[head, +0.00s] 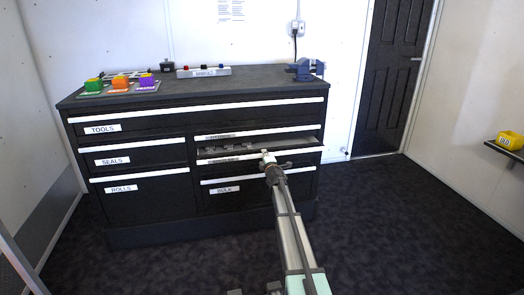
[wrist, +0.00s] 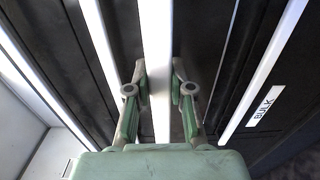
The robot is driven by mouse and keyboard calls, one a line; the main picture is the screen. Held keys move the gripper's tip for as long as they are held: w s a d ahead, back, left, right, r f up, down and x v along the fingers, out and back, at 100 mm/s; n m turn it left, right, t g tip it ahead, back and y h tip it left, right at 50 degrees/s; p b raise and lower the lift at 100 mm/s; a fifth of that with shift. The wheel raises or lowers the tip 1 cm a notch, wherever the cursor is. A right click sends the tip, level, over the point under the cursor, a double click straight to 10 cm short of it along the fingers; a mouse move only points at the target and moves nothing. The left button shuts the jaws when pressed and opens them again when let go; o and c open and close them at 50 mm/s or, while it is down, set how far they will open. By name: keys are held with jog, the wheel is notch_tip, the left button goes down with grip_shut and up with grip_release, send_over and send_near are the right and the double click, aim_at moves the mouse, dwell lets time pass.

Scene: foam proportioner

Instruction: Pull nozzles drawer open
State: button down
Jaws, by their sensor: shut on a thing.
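The dark cabinet (head: 150,135) has drawers with white handle strips. In its right column, the drawer (head: 300,157) above the one labelled BULK stands partly open, with grey parts (head: 235,147) showing inside. Its label is too small to read, so I cannot confirm that it is the nozzles drawer. My gripper (head: 267,160) is at this drawer's white handle strip. In the wrist view, the fingers of my gripper (wrist: 159,95) are on either side of the white strip (wrist: 157,50), shut on it. The arm hides part of the fronts below.
The BULK drawer (head: 250,188) below is shut, as are TOOLS (head: 160,122), SEALS (head: 145,156) and ROLLS (head: 150,183). A blue vise (head: 304,70) and coloured blocks (head: 120,84) stand on top. The floor in front is clear.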

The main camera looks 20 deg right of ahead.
jog(key=s+a, duration=0.2)
jog(key=s, duration=1.1)
jog(key=s+a, duration=0.2)
jog(key=s, duration=1)
jog(key=shift+s+a+p, duration=0.25)
jog(key=shift+s+p, duration=0.15)
jog(key=c, duration=1)
grip_release()
jog(key=shift+s, duration=0.1)
jog(key=s+a, duration=0.2)
jog(key=s, duration=0.9)
jog(key=shift+s, duration=0.3)
